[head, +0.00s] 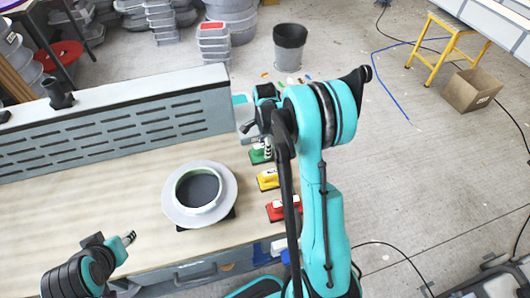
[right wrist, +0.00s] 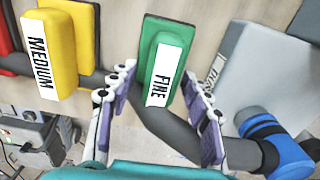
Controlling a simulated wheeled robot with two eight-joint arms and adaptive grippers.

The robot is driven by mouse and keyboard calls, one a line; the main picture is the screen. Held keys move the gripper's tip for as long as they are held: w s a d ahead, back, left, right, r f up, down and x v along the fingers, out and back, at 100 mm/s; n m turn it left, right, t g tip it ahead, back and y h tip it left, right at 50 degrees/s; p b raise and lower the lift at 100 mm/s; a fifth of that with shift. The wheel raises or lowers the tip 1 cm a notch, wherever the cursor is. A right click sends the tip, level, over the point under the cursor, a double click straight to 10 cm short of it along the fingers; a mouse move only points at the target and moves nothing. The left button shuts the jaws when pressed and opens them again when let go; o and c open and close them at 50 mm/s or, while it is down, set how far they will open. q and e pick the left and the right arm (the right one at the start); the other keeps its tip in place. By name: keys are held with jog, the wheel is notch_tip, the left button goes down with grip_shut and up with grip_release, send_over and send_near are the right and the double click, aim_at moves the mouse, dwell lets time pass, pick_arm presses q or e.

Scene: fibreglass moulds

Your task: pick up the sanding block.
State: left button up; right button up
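A green sanding block (head: 262,152) lies on the right end of the bench, partly hidden by my right arm. In the right wrist view the green block (right wrist: 163,62) carries a white FINE label. My right gripper (right wrist: 160,90) is open, with one finger on each side of the green block's near end; I cannot tell whether they touch it. A yellow block (head: 268,179) marked MEDIUM and a red block (head: 283,207) lie in a row nearer the front. My left gripper (head: 128,239) is over the front left of the bench, away from the blocks; its finger state is unclear.
A round grey mould (head: 228,192) with a raised ring sits mid-bench, left of the blocks. A slotted grey panel (head: 115,128) runs along the back of the bench (head: 70,205). A dark bin (head: 289,45) stands on the floor beyond. The bench's left part is mostly clear.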

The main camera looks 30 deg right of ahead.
grip_shut()
jog(key=shift+r, duration=0.1)
jog(key=shift+r, duration=0.25)
notch_tip(320, 180, up, 4)
jog(key=shift+p, duration=0.65)
jog(key=s+d+r+p, duration=0.1)
jog(key=s+d+r, duration=0.5)
jog(key=s, duration=0.3)
jog(key=shift+s+d+r+p, duration=0.2)
jog(key=shift+d+p, duration=0.1)
jog(key=shift+d, duration=0.15)
